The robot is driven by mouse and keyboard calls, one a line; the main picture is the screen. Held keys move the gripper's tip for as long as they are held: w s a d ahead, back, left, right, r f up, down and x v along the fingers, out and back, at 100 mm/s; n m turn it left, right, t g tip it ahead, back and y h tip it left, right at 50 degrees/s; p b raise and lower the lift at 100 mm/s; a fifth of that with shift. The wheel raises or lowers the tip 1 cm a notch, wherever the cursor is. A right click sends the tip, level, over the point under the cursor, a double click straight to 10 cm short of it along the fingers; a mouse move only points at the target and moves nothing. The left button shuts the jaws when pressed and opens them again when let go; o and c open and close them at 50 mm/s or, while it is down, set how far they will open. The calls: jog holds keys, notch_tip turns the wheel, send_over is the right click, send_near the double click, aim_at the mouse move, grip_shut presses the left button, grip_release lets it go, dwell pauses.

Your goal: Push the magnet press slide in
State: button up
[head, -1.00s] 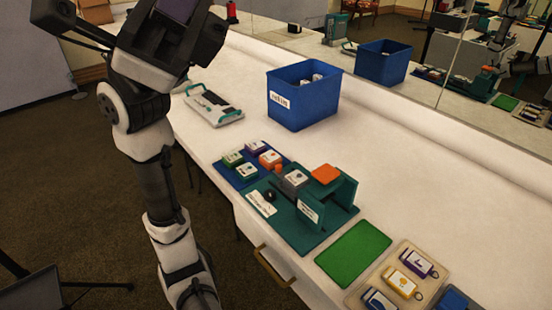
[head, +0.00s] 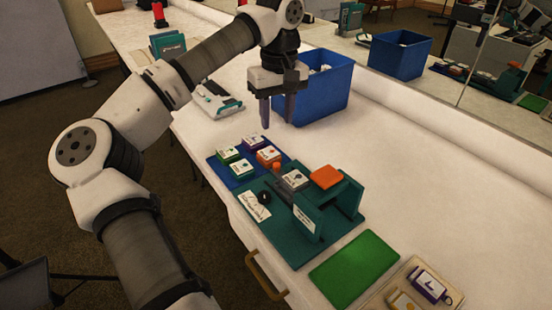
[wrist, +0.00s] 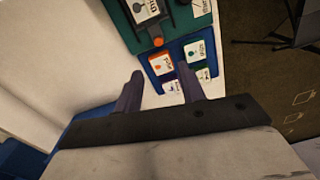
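The teal magnet press (head: 325,235) stands on the table, with an orange block (head: 326,177) on top. At its left end a grey slide piece (head: 284,187) carries a white-labelled block (head: 295,179). An orange knob (head: 276,164) sits at that end, facing the blue mat; it also shows in the wrist view (wrist: 158,42). How far the slide stands out is hard to tell. My gripper (head: 278,115) points down above the table, beyond the blue mat and apart from the press. Its two fingers are spread and empty, also in the wrist view (wrist: 157,75).
A blue mat (head: 221,167) with several labelled tags lies beside the press. A blue bin (head: 325,95) stands just behind my gripper. A green mat (head: 355,268) and a tag tray (head: 378,306) lie at front right. The table right of the press is clear.

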aim_at(277, 164)
notch_tip(277, 164, down, 13)
jog(key=shift+s, duration=0.1)
dwell(0.4)
grip_shut()
